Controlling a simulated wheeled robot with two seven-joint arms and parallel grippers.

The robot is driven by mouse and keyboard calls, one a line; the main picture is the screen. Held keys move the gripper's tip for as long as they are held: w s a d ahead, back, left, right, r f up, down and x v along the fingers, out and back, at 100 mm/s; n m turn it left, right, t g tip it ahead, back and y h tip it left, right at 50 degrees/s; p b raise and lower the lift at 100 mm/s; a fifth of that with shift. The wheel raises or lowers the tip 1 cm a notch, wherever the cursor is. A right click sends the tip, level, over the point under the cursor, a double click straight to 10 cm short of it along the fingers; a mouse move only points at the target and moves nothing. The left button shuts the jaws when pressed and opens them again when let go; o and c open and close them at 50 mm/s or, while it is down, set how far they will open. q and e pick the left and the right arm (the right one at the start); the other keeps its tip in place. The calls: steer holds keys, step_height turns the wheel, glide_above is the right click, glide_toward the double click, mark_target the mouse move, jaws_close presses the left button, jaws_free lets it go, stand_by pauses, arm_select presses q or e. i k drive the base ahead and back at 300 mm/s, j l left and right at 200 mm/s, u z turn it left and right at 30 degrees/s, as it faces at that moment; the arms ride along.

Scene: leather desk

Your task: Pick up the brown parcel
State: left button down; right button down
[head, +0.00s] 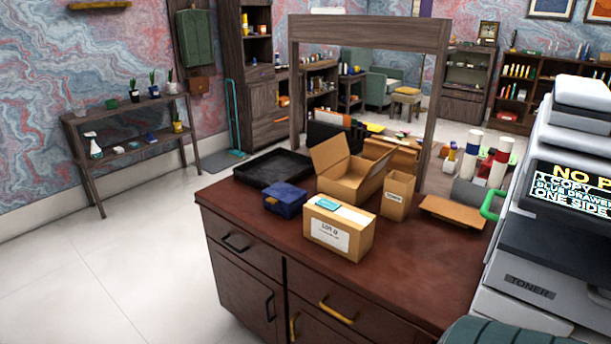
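A closed brown parcel (336,238) with a white label and a teal piece on its pale top stands near the front edge of the dark red-brown desk (270,237). Behind it is an open brown carton (347,187) with raised flaps. To its right stands a smaller upright brown box (397,196) with a small label. I cannot tell for certain which brown box the task means; the closed one looks most like a parcel. Neither of my grippers is in view.
A dark blue box (285,199) is left of the parcel, with a black tray (273,167) behind. A flat brown piece (452,211) lies at the right. A large printer (560,220) bounds the right side. The desk's front right is bare; open floor lies left.

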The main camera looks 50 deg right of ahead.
mark_target(349, 231)
steer(key=z, duration=1.7)
